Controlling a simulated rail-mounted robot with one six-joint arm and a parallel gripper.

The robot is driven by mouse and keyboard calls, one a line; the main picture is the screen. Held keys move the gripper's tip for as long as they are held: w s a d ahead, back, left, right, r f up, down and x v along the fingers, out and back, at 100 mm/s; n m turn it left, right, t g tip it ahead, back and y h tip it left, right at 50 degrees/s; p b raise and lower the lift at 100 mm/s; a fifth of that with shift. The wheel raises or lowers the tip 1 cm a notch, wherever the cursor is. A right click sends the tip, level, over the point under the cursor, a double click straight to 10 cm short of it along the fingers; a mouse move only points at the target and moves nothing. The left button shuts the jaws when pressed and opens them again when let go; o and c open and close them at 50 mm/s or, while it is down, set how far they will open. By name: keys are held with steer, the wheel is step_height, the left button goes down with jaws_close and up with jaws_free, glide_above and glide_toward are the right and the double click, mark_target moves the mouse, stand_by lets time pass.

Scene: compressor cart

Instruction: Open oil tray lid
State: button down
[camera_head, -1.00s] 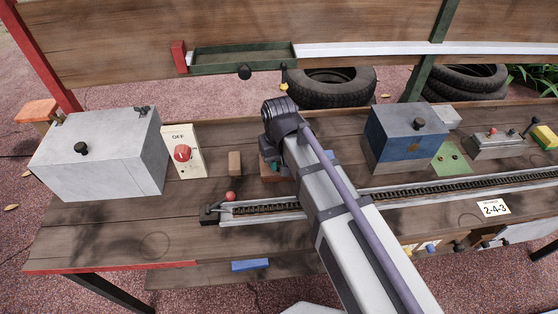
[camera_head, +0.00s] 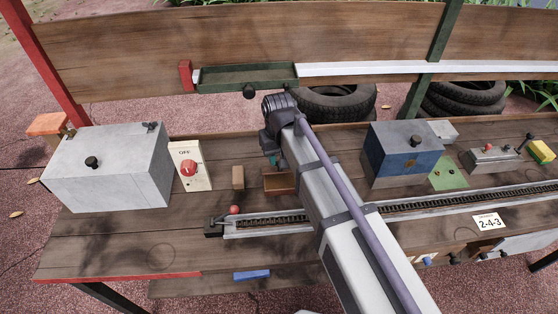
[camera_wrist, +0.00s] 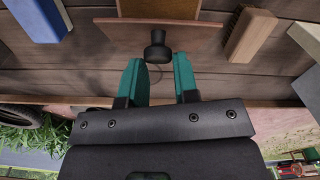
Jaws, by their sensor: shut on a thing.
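A brown wooden lid (camera_wrist: 185,42) with a black knob (camera_wrist: 157,47) shows in the wrist view, in front of a darker brown tray (camera_wrist: 157,9). I take this to be the oil tray and its lid. My gripper (camera_wrist: 159,62) has teal fingers, one on each side of the knob, and is shut on it. In the head view the brown lid or tray (camera_head: 279,183) shows beside my arm on the bench. My gripper (camera_head: 274,161) is partly hidden there by my wrist, and the knob is hidden.
A brush-like wooden block (camera_head: 238,177) stands left of the tray. A switch panel (camera_head: 190,166) and a large grey box (camera_head: 107,168) are farther left. A blue-grey box (camera_head: 404,152) stands right of my arm. A chain track (camera_head: 270,222) runs in front. A green tray (camera_head: 225,79) sits behind.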

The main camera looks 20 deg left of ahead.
steer(key=shift+w+a+r, duration=0.1)
steer(key=shift+w+a, duration=0.05)
steer(key=shift+w, duration=0.45)
steer(key=shift+w+a+r, duration=0.1)
steer(key=shift+w+a, duration=0.05)
steer(key=shift+w, duration=0.45)
steer(key=shift+f, duration=0.1)
steer(key=c, duration=0.9)
jaws_free()
steer(key=shift+w+d, duration=0.1)
steer(key=shift+d, duration=0.1)
steer(key=shift+a+p, duration=0.1)
steer(key=shift+p, duration=0.2)
step_height(320, 180, up, 11)
steer(key=p, duration=1)
steer(key=shift+f, duration=0.15)
